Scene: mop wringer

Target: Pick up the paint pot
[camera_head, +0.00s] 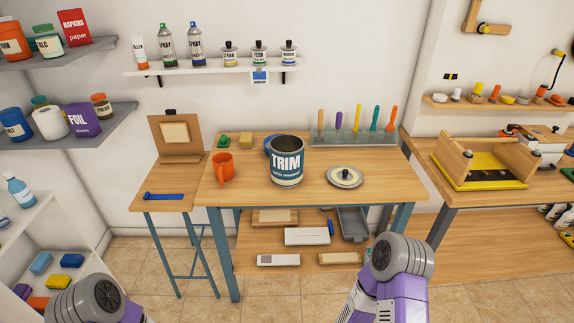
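The paint pot (286,172) is a grey metal can with a dark blue band marked TRIM. It stands upright and open-topped near the middle of the wooden workbench. A round grey lid (333,182) with a dark knob lies on the bench just right of it. Parts of my two arms show at the bottom left and bottom right, both well below and apart from the pot. Neither gripper is in the picture, so I cannot see their fingers.
A blue round item (269,143) is partly hidden behind the pot. A rack (352,138) of colored-handled tools stands at the back. The bench (310,196) front is clear. A small side table (178,203) adjoins at left.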

